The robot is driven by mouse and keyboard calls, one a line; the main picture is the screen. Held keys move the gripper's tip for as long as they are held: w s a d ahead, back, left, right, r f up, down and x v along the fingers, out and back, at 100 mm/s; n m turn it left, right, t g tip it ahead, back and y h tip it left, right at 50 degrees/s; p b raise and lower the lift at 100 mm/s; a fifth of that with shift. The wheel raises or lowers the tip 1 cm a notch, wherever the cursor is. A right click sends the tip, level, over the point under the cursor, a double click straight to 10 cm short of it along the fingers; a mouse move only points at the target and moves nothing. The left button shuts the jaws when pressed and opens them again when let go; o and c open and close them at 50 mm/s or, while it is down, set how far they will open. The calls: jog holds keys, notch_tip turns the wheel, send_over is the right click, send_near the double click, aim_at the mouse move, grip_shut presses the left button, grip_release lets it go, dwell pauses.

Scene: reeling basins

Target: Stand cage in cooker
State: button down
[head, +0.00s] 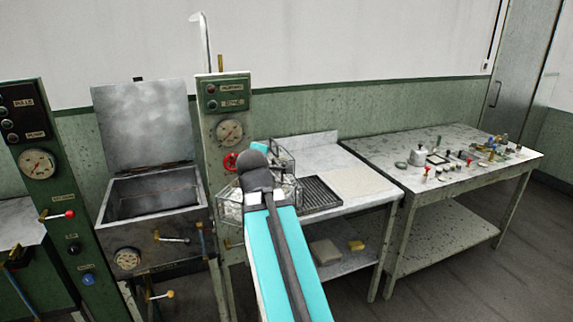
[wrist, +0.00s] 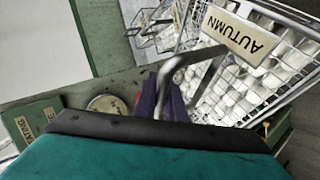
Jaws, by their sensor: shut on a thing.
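The cooker (head: 112,212) is an open metal basin at the left in the head view, with its lid (head: 145,125) raised behind it. My gripper (wrist: 172,98) is shut on the metal handle (wrist: 198,62) of a wire cage (wrist: 238,95) in the wrist view. The cage bears an AUTUMN label and is filled with white cocoons. In the head view the cage (head: 229,207) shows partly at the left of my arm, which hides my gripper and much of the cage. It is to the right of the cooker, not over its opening.
Other wire cages (wrist: 150,25) show behind the held one. A green control column (head: 229,135) with gauge and red valve stands right of the cooker. A bench with a black drain rack (head: 318,194) and a cluttered table (head: 395,152) are further right. Levers (head: 172,240) project from the cooker's front.

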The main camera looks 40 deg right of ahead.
jog(key=w+a+f+n+t+y, duration=0.1)
jog(key=w+a+n+y, duration=0.3)
jog(key=a, duration=0.7)
jog(key=w+a+f+n+t+y, duration=0.1)
jog(key=w+a, duration=0.4)
jog(key=a, duration=0.6)
jog(key=w+a+r+n+y+p, duration=0.1)
jog(key=w+a+r+p, duration=0.1)
jog(key=a, duration=0.3)
jog(key=w+a+r+n+y+p, duration=0.1)
jog(key=w+a+r+p, duration=0.1)
jog(key=a+p, duration=0.3)
jog(key=shift+r, duration=0.85)
